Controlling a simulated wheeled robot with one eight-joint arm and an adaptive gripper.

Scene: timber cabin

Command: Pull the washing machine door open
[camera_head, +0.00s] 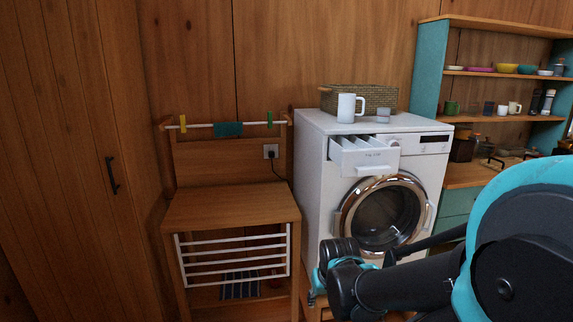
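The white washing machine (312,165) stands against the timber wall right of centre. Its round door (348,222) has a chrome ring and dark glass, and looks closed. A pale handle (427,217) shows at the door's right side. My dark and teal arm crosses the lower right of the view, in front of the machine's lower part and just below the door. It hides part of the machine's base.
The detergent drawer (366,160) is pulled out above the door. A wooden drying stand (232,205) is at left. Teal shelves (427,70) with dishes stand at right.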

